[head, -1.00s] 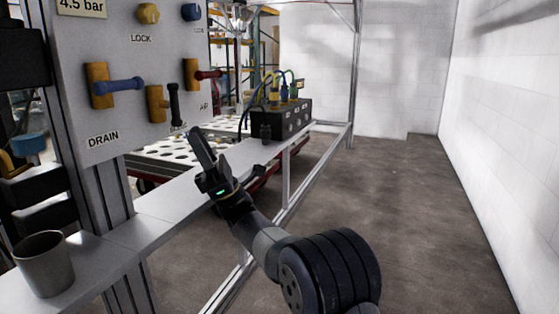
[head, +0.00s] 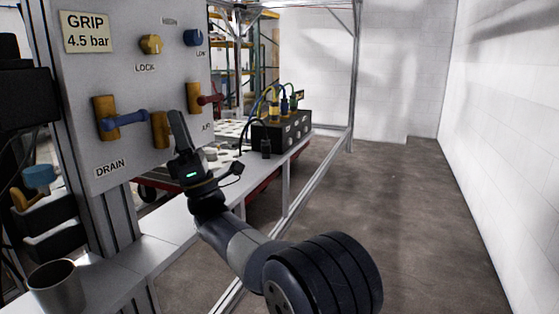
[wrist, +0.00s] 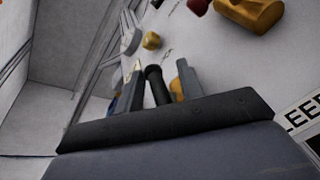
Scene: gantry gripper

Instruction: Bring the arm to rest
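My gripper (head: 176,117) is raised in front of the grey valve panel (head: 125,75), close to the lower brass valve (head: 160,130). In the wrist view my gripper (wrist: 162,78) has its two fingers apart. A black lever handle (wrist: 156,86) shows between them, with gaps at its sides. I cannot tell how deep it lies between the fingers. The lever is hidden behind my gripper in the head view. A blue lever (head: 125,119) on the left brass valve and a red lever (head: 208,99) on the right one lie beside my gripper.
A metal cup (head: 57,287) stands on the grey ledge (head: 172,227) below the panel. A black box (head: 283,130) with cables stands further back on the ledge. The floor at right is clear.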

